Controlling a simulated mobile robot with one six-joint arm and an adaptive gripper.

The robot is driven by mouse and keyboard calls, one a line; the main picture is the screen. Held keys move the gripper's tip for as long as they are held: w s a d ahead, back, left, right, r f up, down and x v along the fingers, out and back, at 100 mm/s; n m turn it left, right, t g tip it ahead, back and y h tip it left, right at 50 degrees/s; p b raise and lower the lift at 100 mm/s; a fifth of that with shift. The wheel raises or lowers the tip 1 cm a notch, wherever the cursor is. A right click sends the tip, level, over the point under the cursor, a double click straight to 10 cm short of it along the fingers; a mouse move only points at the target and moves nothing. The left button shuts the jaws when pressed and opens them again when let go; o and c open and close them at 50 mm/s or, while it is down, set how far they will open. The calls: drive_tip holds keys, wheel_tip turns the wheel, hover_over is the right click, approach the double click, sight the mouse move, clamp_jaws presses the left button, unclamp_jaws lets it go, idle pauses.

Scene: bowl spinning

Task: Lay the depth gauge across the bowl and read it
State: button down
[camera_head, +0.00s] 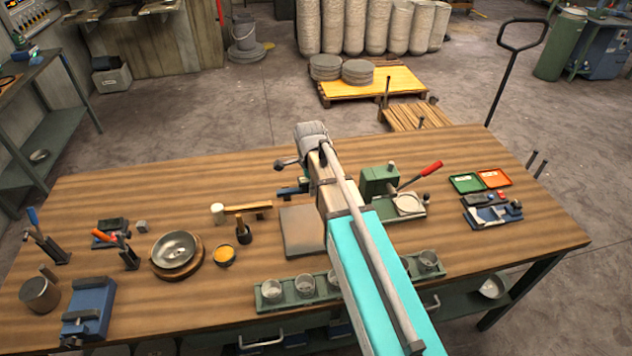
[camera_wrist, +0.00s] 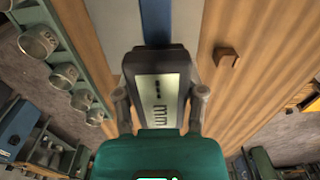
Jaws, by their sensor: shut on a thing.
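The steel bowl (camera_head: 174,248) sits on a round wooden base at the left of the bench. In the wrist view my gripper (camera_wrist: 160,94) is shut on the depth gauge (camera_wrist: 160,65), with a finger on each side of its dark body. The gauge has a pale display, whose marks I cannot read surely, and a blue bar runs away from its far end. The gauge is over or on a grey plate; I cannot tell if they touch. The bowl is apart from the gauge and outside the wrist view.
The grey plate (camera_head: 301,240) lies mid-bench, with a mallet (camera_head: 242,208) to its left. A green rack of cups (camera_head: 286,292) runs along the front edge. A small yellow-filled cup (camera_head: 224,256) stands right of the bowl. A red-handled press (camera_head: 380,182) stands right of my arm.

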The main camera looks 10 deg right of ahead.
idle(0.5)
wheel_tip(320, 180, down, 4)
drive_tip(key=b, duration=0.3)
drive_tip(key=shift+r+b, duration=0.2)
drive_tip(key=shift+b, duration=0.1)
drive_tip(key=shift+s, duration=0.15)
